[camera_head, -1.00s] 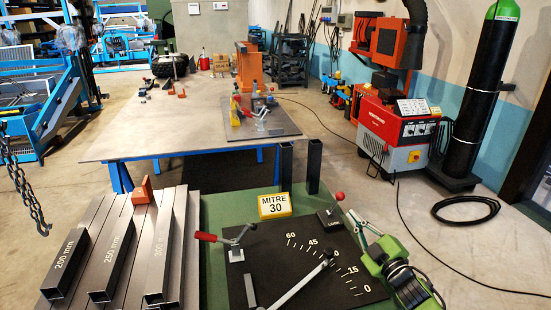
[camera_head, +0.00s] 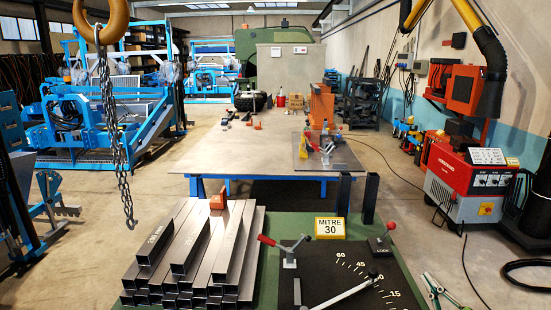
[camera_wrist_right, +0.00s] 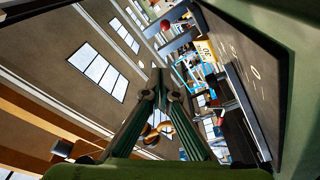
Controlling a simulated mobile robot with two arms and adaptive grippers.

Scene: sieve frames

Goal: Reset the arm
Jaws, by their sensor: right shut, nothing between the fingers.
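My right gripper (camera_head: 430,280) shows at the lower right of the head view, beside the right edge of the dark mitre plate (camera_head: 348,275). The mitre plate carries angle marks and also shows in the wrist view (camera_wrist_right: 240,60). My left gripper is in neither view.
Square steel tubes (camera_head: 195,255) lie stacked at the left of the plate. Red-knobbed clamps (camera_head: 288,250) and a yellow "MITRE 30" sign (camera_head: 330,228) stand around it. A large steel table (camera_head: 225,150) lies behind. A hook's chain (camera_head: 113,130) hangs at left.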

